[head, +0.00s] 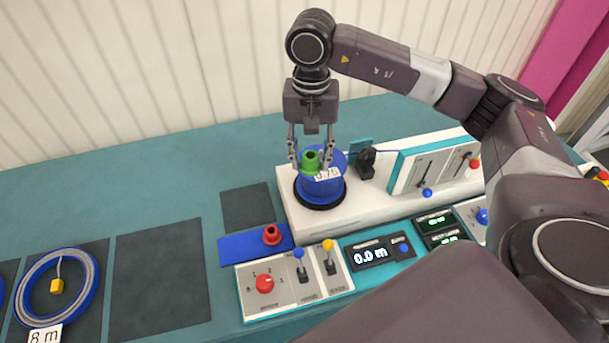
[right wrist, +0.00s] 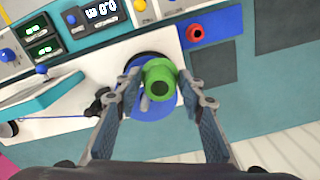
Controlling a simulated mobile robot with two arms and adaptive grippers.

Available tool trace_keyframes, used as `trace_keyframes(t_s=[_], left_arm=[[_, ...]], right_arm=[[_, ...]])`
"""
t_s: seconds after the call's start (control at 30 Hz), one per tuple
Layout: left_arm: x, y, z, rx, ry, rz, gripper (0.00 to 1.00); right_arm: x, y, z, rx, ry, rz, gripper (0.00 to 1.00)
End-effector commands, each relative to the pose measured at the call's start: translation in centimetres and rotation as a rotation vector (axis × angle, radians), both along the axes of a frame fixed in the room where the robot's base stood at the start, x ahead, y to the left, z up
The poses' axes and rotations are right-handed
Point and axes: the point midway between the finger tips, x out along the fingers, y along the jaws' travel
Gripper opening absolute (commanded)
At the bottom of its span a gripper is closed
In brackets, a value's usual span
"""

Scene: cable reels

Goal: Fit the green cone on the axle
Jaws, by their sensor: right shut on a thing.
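The green cone (head: 311,161) stands over the middle of the blue reel (head: 322,188), which sits on a black round base on the white machine. My right gripper (head: 311,158) comes down from above with one finger on each side of the cone and is shut on it. In the right wrist view the green cone (right wrist: 160,82) is between the fingertips (right wrist: 159,85), over the blue reel (right wrist: 150,108). The axle is hidden beneath the cone, so I cannot tell whether the cone is around it. My left gripper is not in view.
A red cone (head: 272,236) stands on a blue pad (head: 240,248). In front are a switch panel (head: 296,280) with levers and a 0.0 m display (head: 372,255). A blue-rimmed cable coil (head: 90,290) lies at left. A dark mat (head: 160,270) beside it is empty.

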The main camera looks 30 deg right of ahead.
Motion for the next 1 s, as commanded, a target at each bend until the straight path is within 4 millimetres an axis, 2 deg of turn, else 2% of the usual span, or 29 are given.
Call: trace_keyframes(t_s=[0.03, 0.13, 0.23, 0.37, 0.57, 1.0], left_arm=[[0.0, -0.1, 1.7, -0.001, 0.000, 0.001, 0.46], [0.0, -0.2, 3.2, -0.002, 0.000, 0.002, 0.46], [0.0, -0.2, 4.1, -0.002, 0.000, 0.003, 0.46], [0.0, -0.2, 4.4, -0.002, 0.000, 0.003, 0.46], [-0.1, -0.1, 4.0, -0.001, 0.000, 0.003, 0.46], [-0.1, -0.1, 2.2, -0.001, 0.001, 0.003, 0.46]], right_arm=[[1.0, -1.1, 1.7, -0.002, -0.003, -0.060, 0.12], [2.6, -3.2, 3.2, -0.004, -0.006, -0.173, 0.12], [3.7, -4.8, 4.0, -0.005, -0.009, -0.257, 0.12], [4.5, -5.9, 4.4, -0.006, -0.013, -0.314, 0.12], [4.6, -6.1, 3.7, -0.006, -0.014, -0.326, 0.12], [4.5, -6.1, 0.3, -0.007, -0.014, -0.325, 0.12]])
